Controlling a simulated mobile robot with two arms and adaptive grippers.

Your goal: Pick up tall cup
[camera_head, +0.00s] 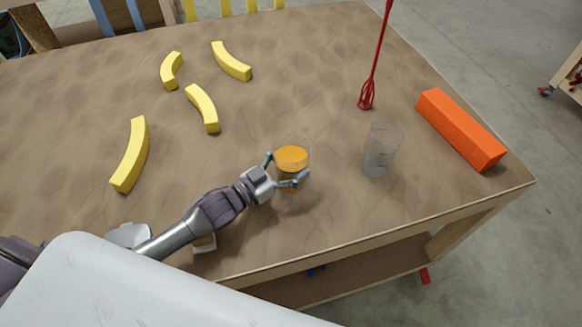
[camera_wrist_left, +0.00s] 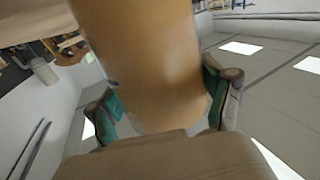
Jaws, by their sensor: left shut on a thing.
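A clear glass with orange liquid (camera_head: 291,157) stands upright near the middle of the wooden table. My left gripper (camera_head: 287,172) has one finger on each side of this glass and is shut on it. In the left wrist view the glass (camera_wrist_left: 145,60) fills the space between the two fingers (camera_wrist_left: 165,100). I cannot tell whether its base touches the table. A tall, empty clear glass (camera_head: 382,150) stands upright to the right, apart from the gripper. My right gripper is not in view.
An orange-red block (camera_head: 460,130) lies near the table's right edge. A red whisk (camera_head: 368,92) is behind the empty glass. Several curved yellow blocks (camera_head: 130,155) lie at the left and back. The brown tabletop (camera_head: 300,85) is clear behind the held glass.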

